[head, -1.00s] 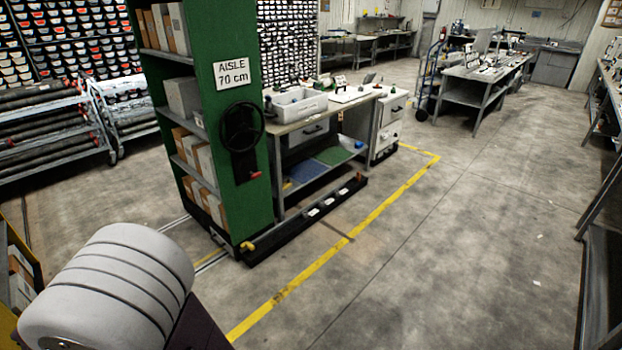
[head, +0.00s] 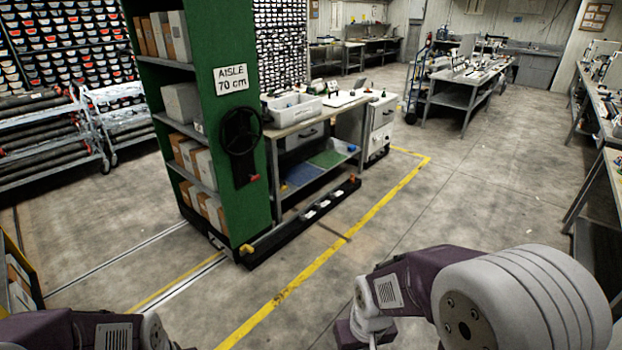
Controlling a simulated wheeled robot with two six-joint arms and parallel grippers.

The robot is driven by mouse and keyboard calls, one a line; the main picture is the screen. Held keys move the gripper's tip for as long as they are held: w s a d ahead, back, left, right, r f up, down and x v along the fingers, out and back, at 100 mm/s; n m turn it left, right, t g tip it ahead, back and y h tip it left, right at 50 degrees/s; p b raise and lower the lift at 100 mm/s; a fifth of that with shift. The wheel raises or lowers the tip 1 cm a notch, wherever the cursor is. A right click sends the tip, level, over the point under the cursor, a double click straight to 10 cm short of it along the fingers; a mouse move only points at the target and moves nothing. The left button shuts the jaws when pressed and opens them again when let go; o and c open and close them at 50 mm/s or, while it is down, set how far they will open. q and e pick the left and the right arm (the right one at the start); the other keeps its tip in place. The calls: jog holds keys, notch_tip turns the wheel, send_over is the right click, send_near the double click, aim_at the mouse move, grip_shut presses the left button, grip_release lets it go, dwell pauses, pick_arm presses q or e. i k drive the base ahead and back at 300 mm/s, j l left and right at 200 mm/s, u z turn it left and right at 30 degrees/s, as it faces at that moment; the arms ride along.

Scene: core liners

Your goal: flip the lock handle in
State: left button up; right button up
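A small red handle (head: 254,178) sits at the lower end of a black plate (head: 245,166) on the end panel of a green shelf unit (head: 213,130). It points outward to the right. A black handwheel (head: 240,131) is mounted just above it. I cannot tell for sure that the red handle is the lock handle. A yellow piece (head: 247,248) sits low at the unit's base corner. My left arm shows at the bottom left and my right arm at the bottom right, both well short of the shelf. Neither gripper's fingers show.
A workbench with a white tray (head: 292,109) stands right of the green unit. A low black bar (head: 300,222) lies along the floor before it. A pipe rack (head: 50,138) stands at the left. The floor beyond the yellow line (head: 340,242) is open to the right.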

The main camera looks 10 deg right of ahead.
aim_at(254, 178)
jog(key=i+z, duration=0.45)
jog(key=i, duration=2.6)
